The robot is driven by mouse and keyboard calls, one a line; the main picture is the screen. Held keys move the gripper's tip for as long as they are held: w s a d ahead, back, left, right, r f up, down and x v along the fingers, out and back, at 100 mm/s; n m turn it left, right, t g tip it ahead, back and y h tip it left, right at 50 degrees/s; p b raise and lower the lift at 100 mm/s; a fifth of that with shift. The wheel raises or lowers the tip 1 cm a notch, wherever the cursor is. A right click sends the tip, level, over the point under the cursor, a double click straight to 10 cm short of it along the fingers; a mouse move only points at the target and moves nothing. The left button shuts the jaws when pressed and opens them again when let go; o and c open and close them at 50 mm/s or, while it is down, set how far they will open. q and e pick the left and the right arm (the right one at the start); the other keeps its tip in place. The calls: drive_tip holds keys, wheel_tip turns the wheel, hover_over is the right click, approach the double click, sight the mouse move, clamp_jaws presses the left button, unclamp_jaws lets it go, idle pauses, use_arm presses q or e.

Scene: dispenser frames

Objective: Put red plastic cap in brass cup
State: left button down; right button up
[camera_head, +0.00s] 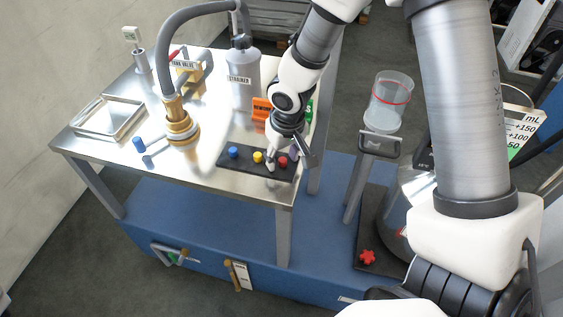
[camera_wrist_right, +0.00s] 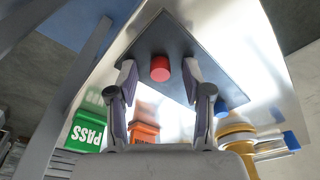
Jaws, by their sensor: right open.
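The red plastic cap (camera_wrist_right: 160,68) sits on the dark board (camera_wrist_right: 152,38) in the right wrist view. It also shows in the head view (camera_head: 282,161), partly hidden by a fingertip. My right gripper (camera_wrist_right: 159,77) is open, with its fingers pointing at the board and one on each side of the cap. I cannot tell whether they touch it. In the head view the gripper (camera_head: 287,158) is at the right part of the board. The brass, cup-like piece (camera_head: 181,127) is to the left, below a grey hose; its opening is hidden. My left gripper is not in view.
A blue cap (camera_head: 233,151) and a yellow cap (camera_head: 257,156) sit left on the board. An orange sign (camera_head: 261,108) and a grey bottle (camera_head: 244,75) stand behind. A blue-ended piece (camera_head: 138,144) lies left of the brass piece.

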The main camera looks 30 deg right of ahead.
drive_tip(key=shift+s+r, duration=0.2)
drive_tip(key=shift+s, duration=0.05)
drive_tip(key=shift+c, duration=1)
clamp_jaws()
